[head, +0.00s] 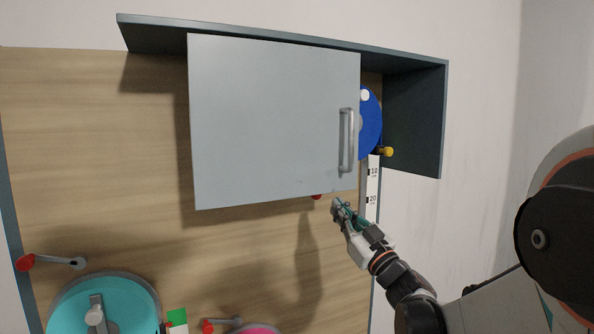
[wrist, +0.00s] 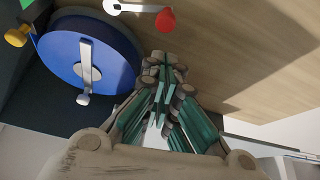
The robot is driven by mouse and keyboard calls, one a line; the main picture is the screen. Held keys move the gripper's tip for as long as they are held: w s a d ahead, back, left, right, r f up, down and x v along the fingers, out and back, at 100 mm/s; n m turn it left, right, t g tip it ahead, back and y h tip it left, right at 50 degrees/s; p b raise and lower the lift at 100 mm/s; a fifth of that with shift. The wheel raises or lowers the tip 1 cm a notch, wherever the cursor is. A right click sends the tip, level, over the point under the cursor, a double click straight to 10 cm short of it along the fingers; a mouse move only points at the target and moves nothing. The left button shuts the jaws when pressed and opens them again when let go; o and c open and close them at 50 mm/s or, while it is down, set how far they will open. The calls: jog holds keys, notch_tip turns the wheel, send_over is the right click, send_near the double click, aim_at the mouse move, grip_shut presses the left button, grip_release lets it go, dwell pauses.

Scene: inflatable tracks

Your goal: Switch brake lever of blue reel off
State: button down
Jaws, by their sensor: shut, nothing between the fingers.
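The blue reel (head: 370,122) is partly hidden behind a grey sliding panel in the head view. In the wrist view the blue reel (wrist: 62,52) shows more fully, with a grey crank arm and pale knob (wrist: 83,99) across its face. A white lever with a red knob (wrist: 165,19) lies beside the reel at the top of the wrist view. Only a red tip (head: 316,196) shows under the panel in the head view. My gripper (head: 340,207) is shut and empty, below the panel's lower right corner. In the wrist view my gripper's fingertips (wrist: 165,62) are near the red knob, apparently apart from it.
The grey panel (head: 270,125) with a metal handle (head: 346,140) covers much of the cabinet. A yellow knob (head: 387,151) sticks out beside the blue reel. A teal reel (head: 125,300) and another red-tipped lever (head: 25,262) are at lower left. Bare wood board lies between.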

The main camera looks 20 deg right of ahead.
jog(key=shift+s+d+f+n, duration=0.1)
jog(key=shift+s+d+n, duration=0.1)
jog(key=shift+s+n, duration=0.1)
jog(key=shift+y, duration=0.4)
jog(key=shift+w, duration=0.1)
jog(key=p+x, duration=0.2)
jog(key=x, duration=0.8)
jog(key=shift+p, duration=0.3)
jog(key=shift+f, duration=0.2)
